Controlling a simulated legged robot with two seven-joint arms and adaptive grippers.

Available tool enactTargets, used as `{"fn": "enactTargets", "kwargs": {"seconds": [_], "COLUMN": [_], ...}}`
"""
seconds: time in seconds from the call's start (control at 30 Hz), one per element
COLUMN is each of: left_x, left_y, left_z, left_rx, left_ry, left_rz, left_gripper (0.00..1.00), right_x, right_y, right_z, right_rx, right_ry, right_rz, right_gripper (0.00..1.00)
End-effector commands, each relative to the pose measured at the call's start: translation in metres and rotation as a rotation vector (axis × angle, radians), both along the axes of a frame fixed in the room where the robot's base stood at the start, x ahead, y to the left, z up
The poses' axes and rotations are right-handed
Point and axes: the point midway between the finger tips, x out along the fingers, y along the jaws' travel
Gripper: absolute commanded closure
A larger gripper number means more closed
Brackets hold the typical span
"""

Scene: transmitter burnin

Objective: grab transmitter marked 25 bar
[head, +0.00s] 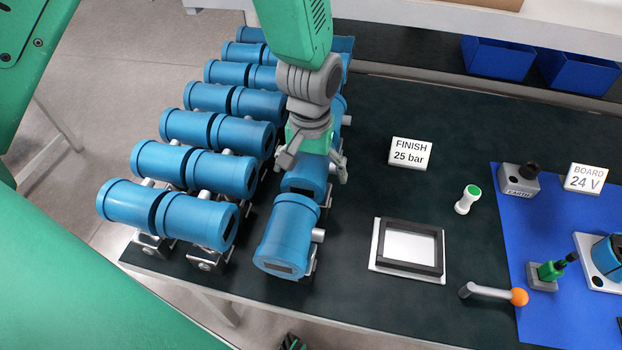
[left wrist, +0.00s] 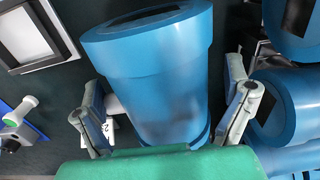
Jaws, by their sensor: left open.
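A white sign reading FINISH 25 bar (head: 409,153) stands on the dark bench, right of the blue cylindrical transmitters. My left gripper (head: 312,172) is open, pointing down over the right-hand column. Its fingers are on either side of a blue transmitter (head: 303,178), partly hidden by the gripper. In the left wrist view, a large blue transmitter (left wrist: 155,75) lies between the open fingers (left wrist: 166,115), with gaps on both sides. Another transmitter (head: 286,237) sits in front, nearer the bench edge. No pressure marking is legible on any transmitter. My right gripper is not in view.
Several transmitters (head: 195,219) in close rows fill the bench's left side. A black-framed white plate (head: 408,247), a white-green stamp (head: 467,199) and an orange-knobbed lever (head: 495,294) stand right. A blue mat (head: 540,225) holds fixtures. Blue bins (head: 498,57) are behind.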

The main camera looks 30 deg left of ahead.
Motion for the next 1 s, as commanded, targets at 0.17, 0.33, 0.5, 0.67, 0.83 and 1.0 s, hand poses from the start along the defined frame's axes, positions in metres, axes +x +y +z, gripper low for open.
{"fn": "enactTargets", "kwargs": {"seconds": [0.17, 0.33, 0.5, 0.67, 0.83, 1.0], "left_x": [-0.0002, 0.0001, 0.0002, 0.0000, -0.0002, 0.0013], "left_y": [0.0001, 0.0004, 0.0002, 0.0001, 0.0002, 0.0000], "left_z": [-0.0019, -0.0040, -0.0045, -0.0045, -0.0046, -0.0031], "left_rx": [0.000, 0.000, 0.000, 0.000, 0.000, -0.001], "left_ry": [0.001, -0.001, -0.001, -0.001, 0.000, -0.004], "left_rz": [0.000, 0.001, 0.000, 0.000, 0.000, 0.001], "left_gripper": [0.06, 0.06, 0.06, 0.27, 0.80, 0.81], "right_x": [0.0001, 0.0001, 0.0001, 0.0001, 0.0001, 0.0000], "right_y": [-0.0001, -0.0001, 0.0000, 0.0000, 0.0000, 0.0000], "right_z": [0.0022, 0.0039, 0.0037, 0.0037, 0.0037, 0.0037], "right_rx": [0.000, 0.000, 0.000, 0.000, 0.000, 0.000], "right_ry": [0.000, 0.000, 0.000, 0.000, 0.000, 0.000], "right_rz": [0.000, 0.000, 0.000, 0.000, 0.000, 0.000], "right_gripper": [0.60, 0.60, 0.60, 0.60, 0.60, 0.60]}}
